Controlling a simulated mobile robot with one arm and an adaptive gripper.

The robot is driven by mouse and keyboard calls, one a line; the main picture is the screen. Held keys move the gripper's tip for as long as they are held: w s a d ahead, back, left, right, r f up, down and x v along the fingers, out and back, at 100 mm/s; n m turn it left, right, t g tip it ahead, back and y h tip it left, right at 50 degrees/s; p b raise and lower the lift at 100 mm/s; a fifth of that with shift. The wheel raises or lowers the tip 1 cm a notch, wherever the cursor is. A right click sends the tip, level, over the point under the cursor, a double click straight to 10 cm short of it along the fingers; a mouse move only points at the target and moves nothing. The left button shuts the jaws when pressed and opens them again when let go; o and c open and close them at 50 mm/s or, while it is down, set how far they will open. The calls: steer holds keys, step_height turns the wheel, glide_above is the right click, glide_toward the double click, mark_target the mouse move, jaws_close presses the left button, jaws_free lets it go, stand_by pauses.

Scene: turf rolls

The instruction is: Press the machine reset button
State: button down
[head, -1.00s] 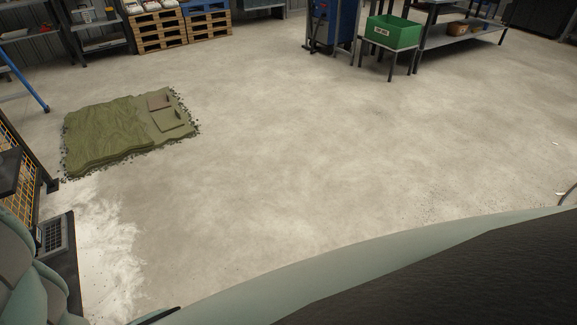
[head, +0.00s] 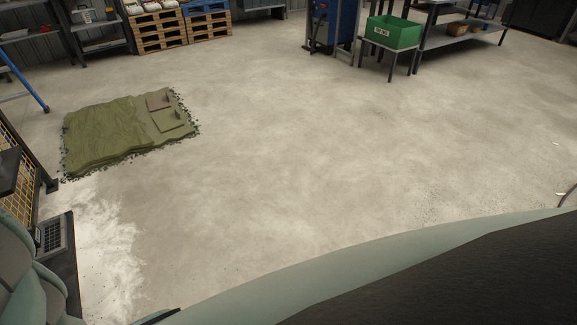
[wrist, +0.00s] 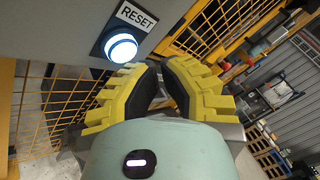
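The reset button (wrist: 120,48) is a round, white-lit button with a bluish rim, set in a dark plate on a grey panel (wrist: 60,25) in the wrist view. A white label reading RESET (wrist: 135,15) sits just above it. My gripper (wrist: 157,65) has yellow ribbed fingers with black inner pads. Its fingertips come together and nothing shows between them. They appear just to the right of and below the button in the picture; I see no contact, and the exact distance is unclear. In the head view neither the button nor my fingers can be made out.
Yellow mesh fencing (wrist: 70,110) stands behind the panel. In the head view, a green turf pile (head: 108,135) lies at left on the concrete floor. Pallets (head: 160,32) and a green bin (head: 392,32) stand at the back. The middle floor is clear.

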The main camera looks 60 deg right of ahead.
steer(key=shift+w+a+f+b, duration=0.15)
steer(key=shift+a+b, duration=0.15)
steer(key=shift+b, duration=0.3)
stand_by(0.3)
steer(key=shift+a, duration=0.1)
steer(key=shift+w+a+b, duration=0.25)
steer(key=shift+a+b, duration=0.1)
steer(key=shift+b, duration=0.2)
stand_by(0.7)
steer(key=shift+s+d, duration=0.1)
stand_by(0.3)
steer(key=shift+s+d+r, duration=0.25)
steer(key=shift+s+d, duration=0.05)
steer(key=shift+d, duration=0.25)
steer(key=shift+d+b, duration=0.1)
steer(key=shift+b, duration=0.2)
